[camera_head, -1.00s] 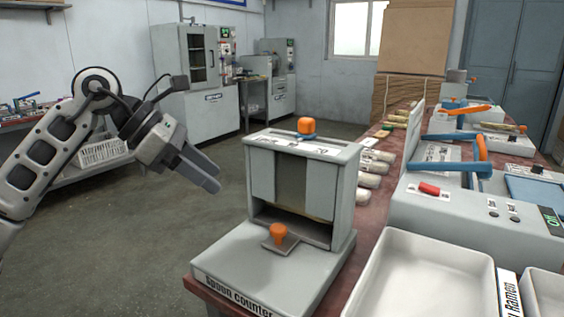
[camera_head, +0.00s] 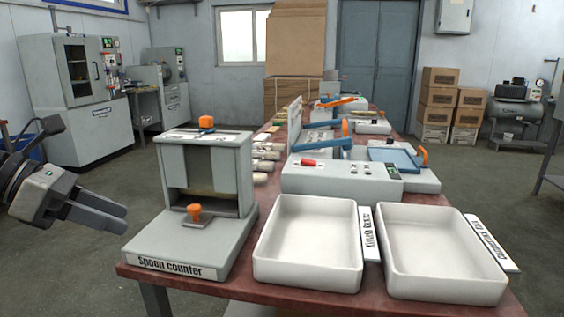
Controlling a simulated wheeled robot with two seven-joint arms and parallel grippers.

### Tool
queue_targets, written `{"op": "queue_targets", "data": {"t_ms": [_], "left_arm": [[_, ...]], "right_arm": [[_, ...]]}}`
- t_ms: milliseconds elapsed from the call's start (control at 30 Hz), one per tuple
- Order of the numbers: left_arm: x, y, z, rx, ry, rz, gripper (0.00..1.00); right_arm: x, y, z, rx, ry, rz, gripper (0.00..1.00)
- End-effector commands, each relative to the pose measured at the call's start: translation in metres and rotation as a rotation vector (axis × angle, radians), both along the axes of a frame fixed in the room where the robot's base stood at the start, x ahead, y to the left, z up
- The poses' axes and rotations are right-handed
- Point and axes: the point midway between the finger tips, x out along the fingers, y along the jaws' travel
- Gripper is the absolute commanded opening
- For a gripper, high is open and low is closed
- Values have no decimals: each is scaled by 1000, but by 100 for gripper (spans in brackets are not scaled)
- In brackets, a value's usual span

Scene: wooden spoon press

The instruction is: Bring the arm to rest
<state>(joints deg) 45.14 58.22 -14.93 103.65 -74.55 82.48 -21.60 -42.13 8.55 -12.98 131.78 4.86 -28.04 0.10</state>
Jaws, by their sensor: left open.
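My left gripper (camera_head: 98,212) is at the left edge of the head view, over the floor. Its two dark grey fingers point right, toward the spoon counter, with no object visible between them. It is apart from the table. The rest of the left arm is mostly cut off by the picture's edge. My right gripper is not in view.
The grey spoon counter (camera_head: 232,170) with orange knobs stands on the red table (camera_head: 240,284) at its near left corner. Two white trays (camera_head: 357,240) (camera_head: 378,258) sit to its right. A press with blue handles (camera_head: 322,146) stands behind them. Open floor lies left.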

Motion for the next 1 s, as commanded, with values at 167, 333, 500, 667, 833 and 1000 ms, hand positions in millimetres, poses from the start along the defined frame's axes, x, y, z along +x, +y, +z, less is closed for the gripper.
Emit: {"op": "queue_targets", "data": {"t_ms": [167, 333, 500, 667, 833, 1000], "left_arm": [[-6, -50, -8, -266, 96, -39, 49], [-15, -95, -8, -618, 258, -23, 49], [-18, -123, -9, -1149, 582, 142, 49], [-13, -109, -58, -1726, 1058, 575, 49], [-56, -94, -169, -2116, 1558, 1220, 49], [-120, -104, -237, 1937, -1622, -1479, 49]], "right_arm": [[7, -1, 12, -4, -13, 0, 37], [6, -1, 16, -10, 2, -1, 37], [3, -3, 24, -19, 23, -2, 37], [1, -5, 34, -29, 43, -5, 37], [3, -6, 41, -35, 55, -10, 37], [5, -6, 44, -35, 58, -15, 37]]}}
